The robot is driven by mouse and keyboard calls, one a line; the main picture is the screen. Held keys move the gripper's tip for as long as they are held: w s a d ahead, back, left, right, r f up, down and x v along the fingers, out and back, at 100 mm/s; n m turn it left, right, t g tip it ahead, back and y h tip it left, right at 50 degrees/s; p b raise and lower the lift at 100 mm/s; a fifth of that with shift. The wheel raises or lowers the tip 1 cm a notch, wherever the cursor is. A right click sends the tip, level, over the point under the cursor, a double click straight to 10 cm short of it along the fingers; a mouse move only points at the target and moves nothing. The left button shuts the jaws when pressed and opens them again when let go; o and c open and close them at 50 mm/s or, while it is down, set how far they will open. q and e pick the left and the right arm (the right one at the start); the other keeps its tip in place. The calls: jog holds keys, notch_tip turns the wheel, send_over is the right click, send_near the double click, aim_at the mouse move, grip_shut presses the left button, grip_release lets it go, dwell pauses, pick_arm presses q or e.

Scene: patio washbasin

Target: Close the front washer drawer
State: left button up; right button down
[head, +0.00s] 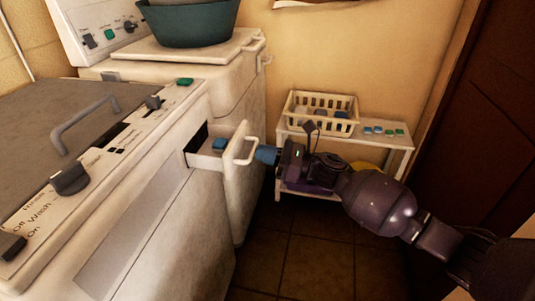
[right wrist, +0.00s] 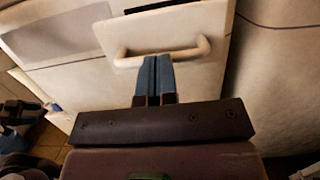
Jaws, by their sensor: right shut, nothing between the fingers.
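The front washer drawer (head: 205,161) stands open, pulled out from the upper right end of the near washer's front. Its pale face carries a bar handle (head: 238,150). A small blue item (head: 219,145) shows inside the drawer. In the right wrist view the drawer face (right wrist: 150,30) and handle (right wrist: 190,52) fill the top middle. My right gripper (head: 262,154) is shut and empty, with its blue fingertips (right wrist: 155,65) at the handle bar. I cannot tell whether they touch it. My left gripper is not in the head view.
The near washer (head: 165,215) has a grey lid and knobs. A second machine (head: 225,80) behind it bears a green basin (head: 190,25). A white shelf (head: 398,150) with a cream basket (head: 345,102) stands at the back wall. A dark door (head: 490,110) is at right. Tiled floor shows between.

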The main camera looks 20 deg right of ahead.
aim_at(225, 147)
jog(key=x, duration=0.3)
jog(key=f+b+x, duration=0.1)
jog(key=x, duration=0.2)
jog(key=f+b+x, duration=0.1)
jog(key=x, duration=0.2)
jog(key=shift+w+a, duration=0.35)
jog(key=shift+w+a+r, duration=0.15)
jog(key=shift+a, duration=0.05)
jog(key=shift+r, duration=0.25)
